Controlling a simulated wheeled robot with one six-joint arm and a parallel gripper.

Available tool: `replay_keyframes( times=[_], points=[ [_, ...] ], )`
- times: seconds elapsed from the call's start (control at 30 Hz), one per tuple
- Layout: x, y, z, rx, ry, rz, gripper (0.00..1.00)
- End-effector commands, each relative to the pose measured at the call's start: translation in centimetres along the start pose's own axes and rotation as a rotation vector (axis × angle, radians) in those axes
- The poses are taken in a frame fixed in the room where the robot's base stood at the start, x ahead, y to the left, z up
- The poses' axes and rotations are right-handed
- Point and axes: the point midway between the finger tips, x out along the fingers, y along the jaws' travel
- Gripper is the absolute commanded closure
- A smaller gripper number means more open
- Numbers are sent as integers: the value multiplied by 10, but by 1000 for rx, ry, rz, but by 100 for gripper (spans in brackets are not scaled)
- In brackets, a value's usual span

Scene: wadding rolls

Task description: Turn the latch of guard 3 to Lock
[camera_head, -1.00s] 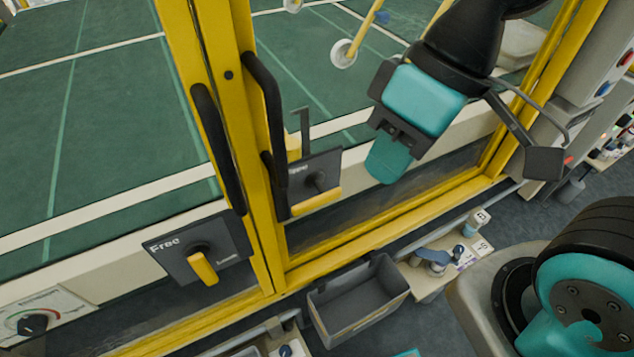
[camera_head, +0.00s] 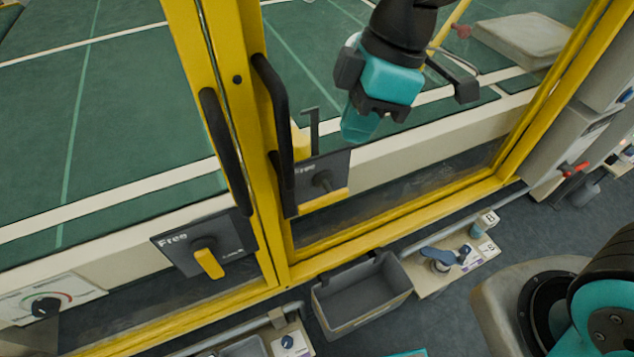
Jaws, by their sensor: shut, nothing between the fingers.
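A dark latch plate marked Free (camera_head: 204,243) is on the left guard door. Its yellow latch handle (camera_head: 209,263) points down and slightly right from a black hub. A second dark plate (camera_head: 318,180) is on the right door, with a yellow bar along its lower edge; its lettering is hard to read. I cannot tell from the picture which plate belongs to guard 3. My gripper (camera_head: 362,124), black and teal, is shut and empty. It appears above and right of the second plate, apart from it, pointing down.
Yellow door frames with black pull handles (camera_head: 272,115) stand between the plates. A dial panel (camera_head: 50,300) is at lower left.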

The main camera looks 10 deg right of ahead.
Motion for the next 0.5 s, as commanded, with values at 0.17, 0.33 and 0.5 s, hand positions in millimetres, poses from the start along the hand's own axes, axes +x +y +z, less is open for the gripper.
replay_keyframes(
  times=[0.17,0.33,0.5],
  points=[
    [19,24,-14,-274,-23,-19,100],
    [24,29,-17,-343,-27,-21,100],
    [24,29,-16,-341,-26,-21,100]
  ],
)
